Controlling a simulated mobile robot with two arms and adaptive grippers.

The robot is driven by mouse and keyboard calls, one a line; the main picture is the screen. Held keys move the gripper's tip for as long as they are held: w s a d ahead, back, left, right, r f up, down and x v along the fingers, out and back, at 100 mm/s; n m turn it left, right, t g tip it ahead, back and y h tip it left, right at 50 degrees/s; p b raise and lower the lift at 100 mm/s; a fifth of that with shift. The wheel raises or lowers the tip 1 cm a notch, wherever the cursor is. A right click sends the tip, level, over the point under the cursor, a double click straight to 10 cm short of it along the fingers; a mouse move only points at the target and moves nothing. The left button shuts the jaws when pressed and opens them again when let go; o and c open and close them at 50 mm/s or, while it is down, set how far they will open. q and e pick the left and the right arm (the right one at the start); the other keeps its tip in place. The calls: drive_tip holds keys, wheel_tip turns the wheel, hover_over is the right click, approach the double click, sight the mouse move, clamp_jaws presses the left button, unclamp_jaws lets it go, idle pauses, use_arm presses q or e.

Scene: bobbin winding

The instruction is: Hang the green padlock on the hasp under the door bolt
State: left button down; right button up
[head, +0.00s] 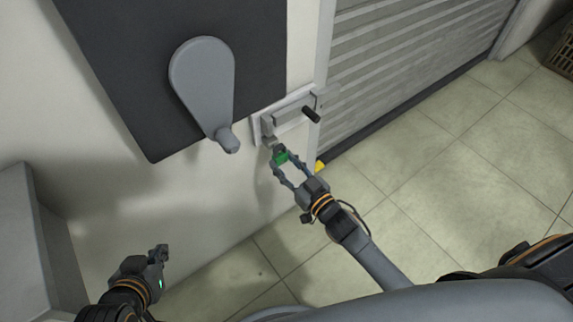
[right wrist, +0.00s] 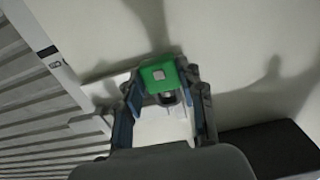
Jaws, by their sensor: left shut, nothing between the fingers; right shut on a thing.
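The green padlock (head: 281,158) is between the fingertips of my right gripper (head: 284,165), which is shut on it. It also shows in the right wrist view (right wrist: 160,77), with its green body facing the camera. The door bolt (head: 290,118) sits on a pale plate on the wall, with a black handle at its right end. The padlock is just below the left end of the bolt, close to the hasp (head: 271,141). I cannot tell whether the shackle touches the hasp. My left gripper (head: 160,250) is shut and empty, low at the left, far from the bolt.
A dark panel with a large grey lever (head: 205,85) is on the wall left of the bolt. A ribbed shutter (head: 400,60) stands to the right. A grey box (head: 25,240) is at the lower left.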

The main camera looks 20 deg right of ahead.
use_arm(q)
drive_tip(key=shift+w+d+r, duration=0.15)
drive_tip(key=shift+w+r, duration=0.05)
drive_tip(key=shift+w, duration=0.05)
use_arm(e)
drive_tip(key=shift+w+a, duration=0.25)
drive_tip(key=shift+w, duration=0.45)
use_arm(q)
drive_tip(key=shift+w+t, duration=0.15)
drive_tip(key=shift+t, duration=0.15)
use_arm(e)
drive_tip(key=shift+f, duration=0.15)
use_arm(q)
drive_tip(key=shift+w+d+r, duration=0.15)
drive_tip(key=shift+w+r, duration=0.15)
drive_tip(key=shift+r, duration=0.05)
use_arm(e)
drive_tip(key=shift+f, duration=0.15)
use_arm(q)
drive_tip(key=shift+w+d+r+t, duration=0.1)
drive_tip(key=shift+w+r+t, duration=0.1)
drive_tip(key=shift+t, duration=0.2)
use_arm(e)
drive_tip(key=shift+f, duration=0.25)
drive_tip(key=o, duration=1.4)
drive_tip(key=shift+c, duration=0.2)
use_arm(q)
drive_tip(key=shift+s, duration=0.1)
use_arm(e)
drive_tip(key=shift+s, duration=0.1)
